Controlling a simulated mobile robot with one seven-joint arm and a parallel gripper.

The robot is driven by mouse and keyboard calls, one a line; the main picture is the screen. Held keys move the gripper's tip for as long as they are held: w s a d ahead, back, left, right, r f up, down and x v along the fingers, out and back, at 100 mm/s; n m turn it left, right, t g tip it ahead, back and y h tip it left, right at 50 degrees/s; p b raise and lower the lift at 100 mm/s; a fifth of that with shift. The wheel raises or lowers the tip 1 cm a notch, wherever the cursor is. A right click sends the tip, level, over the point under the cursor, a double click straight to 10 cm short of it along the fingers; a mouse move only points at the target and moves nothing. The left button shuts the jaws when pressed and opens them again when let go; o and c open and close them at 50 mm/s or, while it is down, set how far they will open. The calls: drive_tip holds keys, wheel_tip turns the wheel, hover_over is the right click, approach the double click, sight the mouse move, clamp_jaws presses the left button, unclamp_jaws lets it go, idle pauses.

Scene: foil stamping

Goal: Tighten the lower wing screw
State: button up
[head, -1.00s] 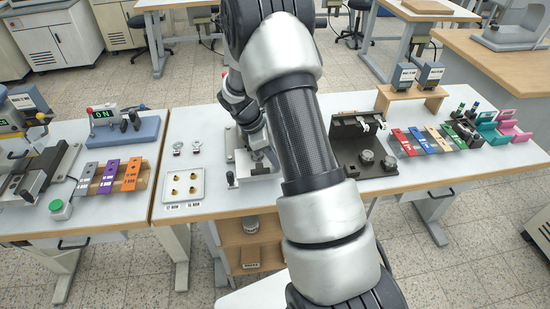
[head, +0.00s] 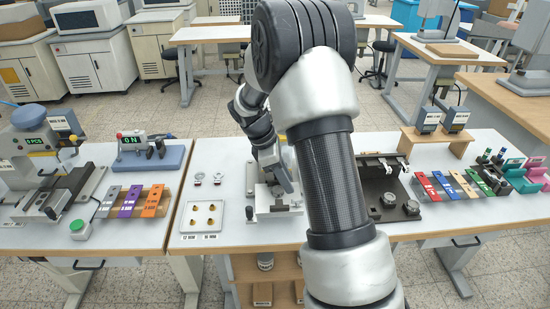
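I cannot make out the lower wing screw. A grey metal fixture (head: 275,211) stands on the middle table, partly hidden behind my arm. My gripper (head: 284,186) points down at this fixture, over or against its back part. Its fingertips are too small and too covered to show whether they are open or shut, or whether they touch anything. A dark knob (head: 249,212) stands at the fixture's left side.
Left of the fixture lie a white plate (head: 187,222) with several brass pieces and two small round metal items (head: 197,179). A dark fixture (head: 368,180) with two round knobs stands to the right, beside coloured blocks (head: 431,187). My arm covers the table between.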

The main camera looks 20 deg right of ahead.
drive_tip(key=v, duration=0.9)
drive_tip(key=shift+r, duration=0.25)
drive_tip(key=shift+w+a, duration=0.1)
drive_tip(key=shift+a, duration=0.05)
drive_tip(key=s+a+r+m+t+y+p, duration=0.1)
drive_tip(key=s+a+r+m+t+y, duration=0.15)
drive_tip(key=s+r+m, duration=0.75)
drive_tip(key=s+a+r+m+t+y, duration=0.1)
drive_tip(key=s+a+r+m+t, duration=0.1)
drive_tip(key=s, duration=0.5)
drive_tip(key=s+a+r+m+t+p, duration=0.1)
drive_tip(key=s+a+r+m+t, duration=0.1)
drive_tip(key=s, duration=0.6)
drive_tip(key=shift+s+a+r+m+y, duration=0.25)
drive_tip(key=shift+a+r+m+y, duration=0.1)
drive_tip(key=shift+a+r, duration=0.3)
drive_tip(key=shift+d+r, duration=0.1)
